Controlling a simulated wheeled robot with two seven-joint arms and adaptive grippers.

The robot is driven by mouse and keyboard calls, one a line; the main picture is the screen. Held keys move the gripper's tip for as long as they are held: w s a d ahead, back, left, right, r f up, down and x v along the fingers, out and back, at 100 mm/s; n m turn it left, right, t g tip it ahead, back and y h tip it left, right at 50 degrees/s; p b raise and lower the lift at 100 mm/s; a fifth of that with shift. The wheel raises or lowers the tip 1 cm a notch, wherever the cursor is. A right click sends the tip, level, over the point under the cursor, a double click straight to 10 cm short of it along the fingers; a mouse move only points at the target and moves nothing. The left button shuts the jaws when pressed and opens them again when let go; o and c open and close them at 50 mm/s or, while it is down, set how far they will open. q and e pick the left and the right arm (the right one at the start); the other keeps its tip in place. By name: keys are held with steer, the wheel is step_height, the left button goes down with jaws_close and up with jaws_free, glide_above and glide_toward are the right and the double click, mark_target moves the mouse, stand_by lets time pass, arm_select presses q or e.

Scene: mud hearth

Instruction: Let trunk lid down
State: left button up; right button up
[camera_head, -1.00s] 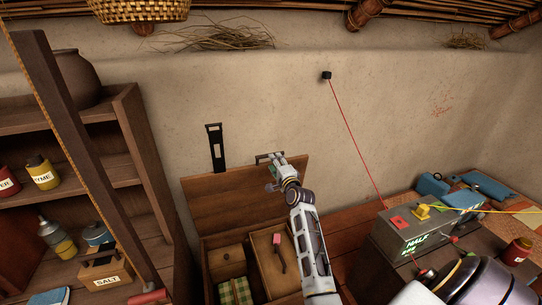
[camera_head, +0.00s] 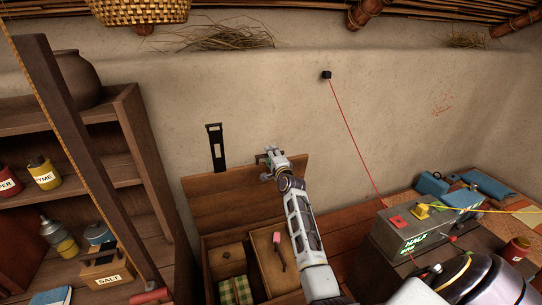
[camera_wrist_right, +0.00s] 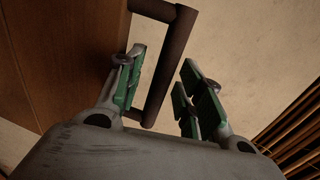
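The trunk lid (camera_head: 232,196) is a brown wooden panel standing raised against the wall, above the open trunk (camera_head: 204,254). A dark bar handle (camera_wrist_right: 167,75) projects from the lid's edge in the right wrist view. My right gripper (camera_head: 271,160) is at the lid's top edge. My left gripper is in neither view.
The trunk holds a wooden tray (camera_head: 266,262) with a pink-handled tool and a checked cloth (camera_head: 242,289). A shelf (camera_head: 141,150) with jars and a salt box (camera_head: 107,272) is on the left. A grey box (camera_head: 411,229) with a red wire is on the right.

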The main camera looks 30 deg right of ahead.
jaws_close()
steer(key=shift+s+f, duration=0.1)
stand_by(0.6)
